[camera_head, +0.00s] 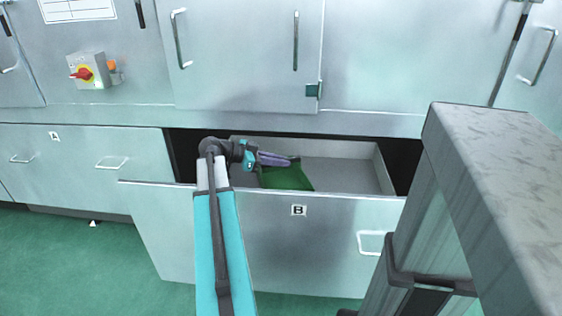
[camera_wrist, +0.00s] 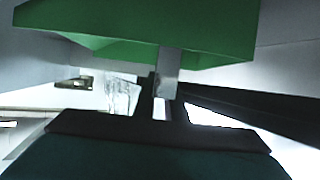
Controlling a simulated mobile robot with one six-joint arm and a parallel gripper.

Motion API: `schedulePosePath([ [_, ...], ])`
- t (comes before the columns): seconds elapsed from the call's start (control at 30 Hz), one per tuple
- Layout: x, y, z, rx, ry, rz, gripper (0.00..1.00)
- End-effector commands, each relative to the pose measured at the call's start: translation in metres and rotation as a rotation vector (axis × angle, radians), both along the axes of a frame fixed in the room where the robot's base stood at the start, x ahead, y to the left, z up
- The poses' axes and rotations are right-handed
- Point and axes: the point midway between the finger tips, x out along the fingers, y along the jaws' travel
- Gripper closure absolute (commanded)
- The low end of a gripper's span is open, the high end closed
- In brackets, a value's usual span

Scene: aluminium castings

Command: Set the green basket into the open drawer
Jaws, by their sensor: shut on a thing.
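The open drawer (camera_head: 335,235), labelled B, is pulled out below the counter; its grey inside shows. The green basket (camera_head: 287,179) is within the drawer's opening, left of its middle, partly hidden by the front panel. I cannot tell whether it touches the drawer floor. My gripper (camera_head: 278,159) reaches over the drawer front from the left and is shut on the basket. In the wrist view the basket (camera_wrist: 130,22) fills the top, with a grey finger (camera_wrist: 167,75) against it.
The right part of the drawer (camera_head: 355,172) looks empty. Closed drawer A (camera_head: 75,170) is at left. A grey post-like structure (camera_head: 480,160) blocks the view at right.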

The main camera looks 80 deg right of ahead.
Motion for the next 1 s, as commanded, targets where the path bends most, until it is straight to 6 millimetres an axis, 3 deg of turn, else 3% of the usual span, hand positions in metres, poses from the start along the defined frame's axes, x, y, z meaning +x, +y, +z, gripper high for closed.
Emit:
schedulePosePath([
  [0.37,0.0,-0.0001,-0.0021,-0.002,0.001,0.0,1.0],
  [0.4,0.0001,0.0,-0.0023,-0.001,0.0,0.0,0.86],
  [0.5,0.0001,-0.0001,-0.0019,-0.001,0.0,0.0,0.71],
  [1.0,0.0014,0.0005,0.0025,0.0,0.0,0.001,0.71],
])
